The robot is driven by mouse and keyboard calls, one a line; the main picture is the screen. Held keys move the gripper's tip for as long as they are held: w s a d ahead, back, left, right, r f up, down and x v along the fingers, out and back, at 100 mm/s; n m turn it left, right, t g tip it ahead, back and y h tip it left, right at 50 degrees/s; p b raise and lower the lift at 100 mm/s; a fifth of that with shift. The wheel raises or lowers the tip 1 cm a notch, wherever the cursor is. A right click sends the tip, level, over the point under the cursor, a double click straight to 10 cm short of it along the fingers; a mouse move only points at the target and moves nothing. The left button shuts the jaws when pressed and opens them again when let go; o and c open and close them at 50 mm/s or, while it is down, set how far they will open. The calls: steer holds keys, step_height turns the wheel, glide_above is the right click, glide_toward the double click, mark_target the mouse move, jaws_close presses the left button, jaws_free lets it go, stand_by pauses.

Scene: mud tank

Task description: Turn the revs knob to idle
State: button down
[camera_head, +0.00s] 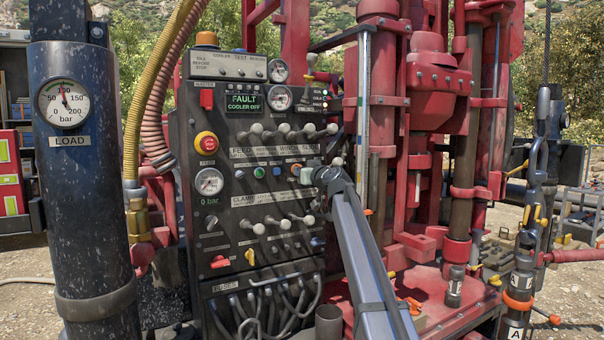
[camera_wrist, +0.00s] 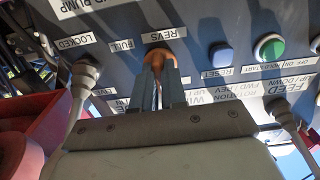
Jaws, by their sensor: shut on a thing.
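The revs knob (camera_wrist: 157,56) is orange and sits on the dark control panel under the label REVS, which reads upside down in the wrist view. A FULL label is just left of it there. My gripper (camera_wrist: 160,72) is shut on the knob, with one finger on each side. The fingers hide part of the knob, so its pointing direction is not clear. I cannot make out an idle label. In the head view my gripper (camera_head: 303,173) reaches the right side of the control panel (camera_head: 222,262), and only a little orange shows beside it.
Levers with pale ball ends (camera_head: 257,129) stand out above and below the gripper. In the wrist view a blue RESET button (camera_wrist: 221,56) and a green button (camera_wrist: 269,48) are close by. The panel display (camera_head: 244,103) reads FAULT, COOLER OFF. Red rig pipework stands right.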

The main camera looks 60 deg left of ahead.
steer(key=c, duration=1.2)
jaws_free()
steer(key=shift+d, duration=0.1)
steer(key=d, duration=1.3)
steer(key=shift+d, duration=0.3)
